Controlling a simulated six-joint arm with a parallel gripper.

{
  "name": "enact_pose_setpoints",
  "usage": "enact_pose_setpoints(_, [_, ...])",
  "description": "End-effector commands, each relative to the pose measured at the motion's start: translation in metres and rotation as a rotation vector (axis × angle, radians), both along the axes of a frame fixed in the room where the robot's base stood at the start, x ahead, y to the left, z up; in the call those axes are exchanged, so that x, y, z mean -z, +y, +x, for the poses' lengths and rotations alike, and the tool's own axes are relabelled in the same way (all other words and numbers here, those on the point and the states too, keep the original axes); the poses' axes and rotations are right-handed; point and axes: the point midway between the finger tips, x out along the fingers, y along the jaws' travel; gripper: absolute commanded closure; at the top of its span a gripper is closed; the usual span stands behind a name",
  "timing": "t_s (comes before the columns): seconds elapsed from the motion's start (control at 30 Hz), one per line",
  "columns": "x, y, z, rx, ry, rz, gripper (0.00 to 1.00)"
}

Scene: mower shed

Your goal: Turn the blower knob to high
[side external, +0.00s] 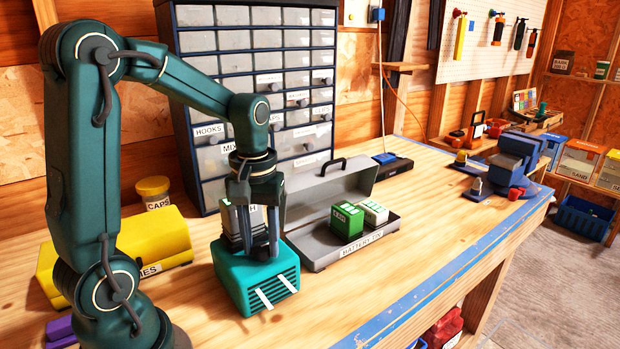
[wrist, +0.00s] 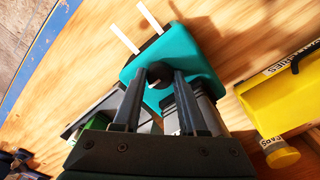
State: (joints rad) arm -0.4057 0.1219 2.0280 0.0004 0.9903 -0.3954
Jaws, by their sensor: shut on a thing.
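The blower (side external: 252,292) is a teal box with a slotted front and two white strips hanging from it, standing on the wooden bench. In the wrist view, the blower (wrist: 195,60) shows its top, with a dark round knob (wrist: 155,84) bearing a pale mark. My gripper (side external: 262,246) points straight down at the top of the blower. In the wrist view, the fingers of my gripper (wrist: 159,76) stand on either side of the knob and are shut on it. The fingers hide the knob in the side view, and I cannot read its setting.
An open grey battery tin (side external: 317,250) with a green box (side external: 347,221) and white box (side external: 374,212) stands just right of the blower. A yellow case (side external: 150,240) is at left, a drawer cabinet (side external: 250,62) behind. The bench is clear at front right.

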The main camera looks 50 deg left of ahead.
Motion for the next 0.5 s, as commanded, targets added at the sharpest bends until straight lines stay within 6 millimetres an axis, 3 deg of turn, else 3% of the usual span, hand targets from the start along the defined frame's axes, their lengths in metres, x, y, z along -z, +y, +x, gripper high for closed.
enact_pose_setpoints(0.1, [-0.0005, -0.0003, 0.0001, -0.002, -0.001, -0.001, 1.00])
enact_pose_setpoints(0.13, [-0.0004, -0.0004, 0.0001, -0.002, -0.001, -0.001, 0.51])
enact_pose_setpoints(0.2, [-0.0004, -0.0003, 0.0000, -0.001, 0.000, -0.001, 0.28])
enact_pose_setpoints(0.5, [-0.0007, -0.0002, -0.0001, 0.000, 0.001, -0.001, 0.28])
